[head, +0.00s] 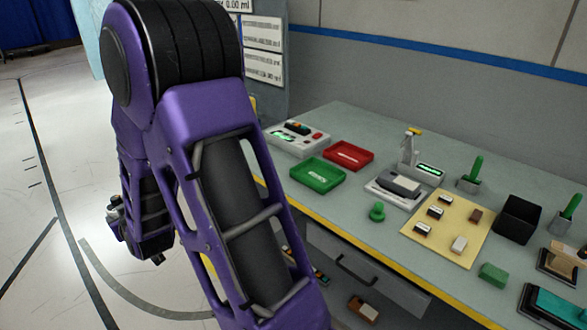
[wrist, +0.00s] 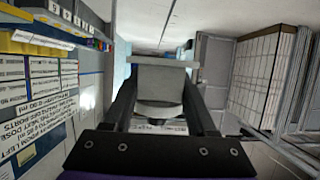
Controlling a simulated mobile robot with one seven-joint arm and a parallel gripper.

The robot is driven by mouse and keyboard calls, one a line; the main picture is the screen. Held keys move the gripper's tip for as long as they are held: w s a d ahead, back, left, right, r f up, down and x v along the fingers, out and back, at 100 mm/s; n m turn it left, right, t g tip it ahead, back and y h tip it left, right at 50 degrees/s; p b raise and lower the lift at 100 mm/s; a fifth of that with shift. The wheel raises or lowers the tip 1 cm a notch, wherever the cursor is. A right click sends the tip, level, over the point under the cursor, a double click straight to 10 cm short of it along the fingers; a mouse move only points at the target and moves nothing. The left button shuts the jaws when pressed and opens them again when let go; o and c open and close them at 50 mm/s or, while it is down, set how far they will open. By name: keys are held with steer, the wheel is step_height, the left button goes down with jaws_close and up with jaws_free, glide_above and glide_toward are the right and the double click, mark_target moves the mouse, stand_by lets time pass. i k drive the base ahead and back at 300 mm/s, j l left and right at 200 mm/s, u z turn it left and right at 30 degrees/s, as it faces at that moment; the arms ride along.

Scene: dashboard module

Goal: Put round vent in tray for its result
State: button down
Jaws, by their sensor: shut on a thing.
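My gripper (wrist: 163,92) is shut on a grey piece (wrist: 164,76) with a flat block-like top and a rounded lower part. I take it for the round vent, though its front is hidden. In the head view my gripper (head: 118,214) hangs at the left behind my purple arm, over the floor and away from the bench. A red tray (head: 365,165) and a green tray (head: 300,176) lie side by side on the bench, each with a pale label and no part visible inside. A test device (head: 290,143) with a green-lit display stands behind them.
Right of the trays are a scale-like fixture (head: 385,192), a second green display (head: 430,169), a green knob (head: 377,212), a tan mat (head: 467,212) with small parts, and a black bin (head: 519,219). An open drawer (head: 340,248) is below the bench edge. Floor at left is clear.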

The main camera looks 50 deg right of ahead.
mark_target(318, 177)
steer(key=i, duration=2)
steer(key=i+z, duration=0.1)
steer(key=z, duration=0.4)
steer(key=i+z, duration=0.15)
steer(key=z, duration=3)
